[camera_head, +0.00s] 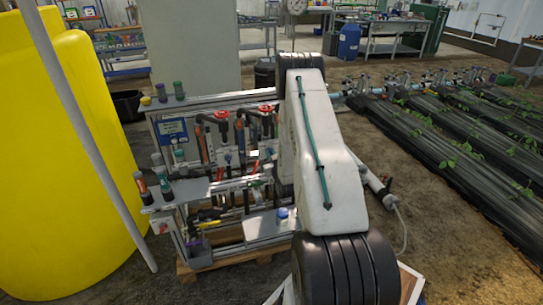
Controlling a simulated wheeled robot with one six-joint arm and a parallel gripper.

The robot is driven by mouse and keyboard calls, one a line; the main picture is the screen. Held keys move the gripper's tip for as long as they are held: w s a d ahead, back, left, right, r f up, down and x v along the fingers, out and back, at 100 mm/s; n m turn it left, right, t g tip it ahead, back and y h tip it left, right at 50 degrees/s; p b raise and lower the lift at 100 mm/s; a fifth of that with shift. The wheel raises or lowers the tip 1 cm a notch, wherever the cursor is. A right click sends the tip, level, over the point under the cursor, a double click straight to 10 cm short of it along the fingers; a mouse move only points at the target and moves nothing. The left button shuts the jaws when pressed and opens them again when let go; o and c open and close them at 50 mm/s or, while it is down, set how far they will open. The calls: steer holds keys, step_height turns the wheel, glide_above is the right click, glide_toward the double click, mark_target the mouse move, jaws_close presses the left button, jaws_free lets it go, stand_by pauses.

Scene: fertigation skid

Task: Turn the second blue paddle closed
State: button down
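The fertigation skid (232,97) stands left of centre, a metal frame full of pipes and valves. Red valve handles (222,115) show near its top, and orange-red parts sit on the upright pipes below. I cannot pick out any blue paddle for certain; the fittings are small and dark. My white arm (325,150) with its black joints crosses in front of the skid's right end and hides that part. My gripper does not show; I cannot tell where its fingers are.
A large yellow tank (60,170) stands close on the left, with a slanting grey pole (90,140) before it. A blue sign (172,130) is on the skid's frame. Small bottles stand on its left ledges. Planted beds (470,150) lie to the right. Bare floor shows at right front.

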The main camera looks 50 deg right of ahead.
steer(key=shift+m, duration=1)
steer(key=c, duration=1.5)
jaws_free()
steer(key=shift+s, duration=0.15)
steer(key=v, duration=0.7)
steer(key=shift+s, duration=0.25)
steer(key=shift+a, duration=0.15)
